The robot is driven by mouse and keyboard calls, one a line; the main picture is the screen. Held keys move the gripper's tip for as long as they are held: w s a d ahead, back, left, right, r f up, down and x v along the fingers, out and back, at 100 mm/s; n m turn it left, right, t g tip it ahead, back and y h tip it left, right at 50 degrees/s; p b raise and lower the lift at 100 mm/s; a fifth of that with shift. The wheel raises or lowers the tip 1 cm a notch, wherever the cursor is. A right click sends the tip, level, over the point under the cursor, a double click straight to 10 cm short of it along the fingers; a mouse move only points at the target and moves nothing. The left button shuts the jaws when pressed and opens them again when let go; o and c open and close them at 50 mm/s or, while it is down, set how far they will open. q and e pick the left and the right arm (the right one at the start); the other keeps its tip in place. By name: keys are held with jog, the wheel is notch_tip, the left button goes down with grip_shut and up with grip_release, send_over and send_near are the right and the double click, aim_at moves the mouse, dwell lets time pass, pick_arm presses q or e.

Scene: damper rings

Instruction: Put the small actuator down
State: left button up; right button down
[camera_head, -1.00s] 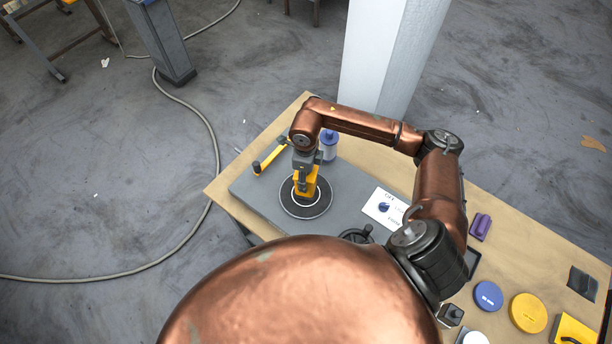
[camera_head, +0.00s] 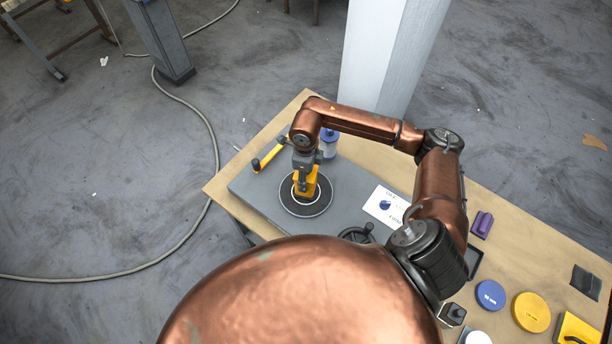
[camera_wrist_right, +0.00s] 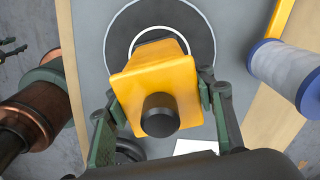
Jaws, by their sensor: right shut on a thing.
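The small actuator looks like a yellow block (camera_wrist_right: 165,72) with a black round knob (camera_wrist_right: 160,114) in the right wrist view. My right gripper (camera_wrist_right: 162,100) is shut on it, with a dark green finger on each side. In the head view the gripper (camera_head: 304,184) points down and holds the yellow block (camera_head: 312,182) over the dark round disc (camera_head: 321,207) with a white ring on the grey plate. The block's lower end is over the ring; I cannot tell whether it touches the disc.
The grey plate (camera_head: 255,198) lies on a wooden table (camera_head: 217,186). Near the disc are a yellow bar handle (camera_head: 268,157), a blue-and-white cylinder (camera_head: 328,147), a white card (camera_head: 385,206) and a black handwheel (camera_head: 356,234). Blue (camera_head: 490,295) and yellow discs (camera_head: 531,312) lie at the right.

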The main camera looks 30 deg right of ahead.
jog(key=shift+f, duration=0.1)
dwell(0.4)
jog(key=c, duration=1.2)
grip_release()
jog(key=o, duration=0.4)
jog(key=shift+s+f, duration=0.1)
jog(key=shift+f, duration=0.05)
notch_tip(320, 180, up, 12)
jog(key=shift+r, duration=0.1)
jog(key=shift+c, duration=0.8)
grip_shut()
